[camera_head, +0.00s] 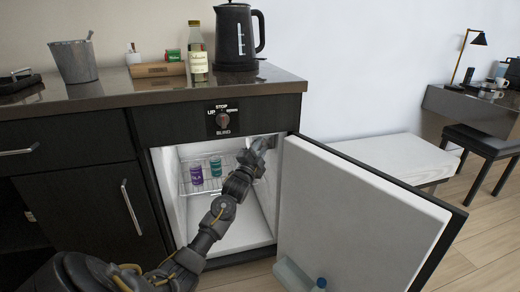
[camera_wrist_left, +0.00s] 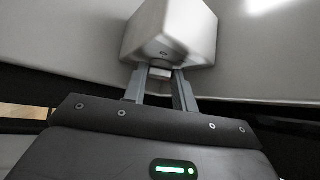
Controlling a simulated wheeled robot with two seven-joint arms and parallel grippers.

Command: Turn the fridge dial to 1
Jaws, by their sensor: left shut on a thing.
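The small fridge (camera_head: 240,225) stands open under the counter. My left arm reaches into it, and the left gripper (camera_head: 263,145) is at the upper right of the interior. In the left wrist view a pale box-shaped housing (camera_wrist_left: 170,35) is fixed to the fridge wall, with a small mark on its lower face. The fridge dial (camera_wrist_left: 159,72) is a small pale knob under this housing. The left gripper's two fingers (camera_wrist_left: 160,78) are shut on it from both sides. The dial's numbers and pointer cannot be read. My right gripper is not in view.
The open fridge door (camera_head: 350,220) stands to the right of my arm. Purple (camera_head: 196,173) and teal (camera_head: 216,166) cans stand on the wire shelf. A blind-control knob (camera_head: 222,120) is above the fridge. A kettle (camera_head: 235,38) and bottle (camera_head: 197,55) stand on the counter (camera_head: 140,90).

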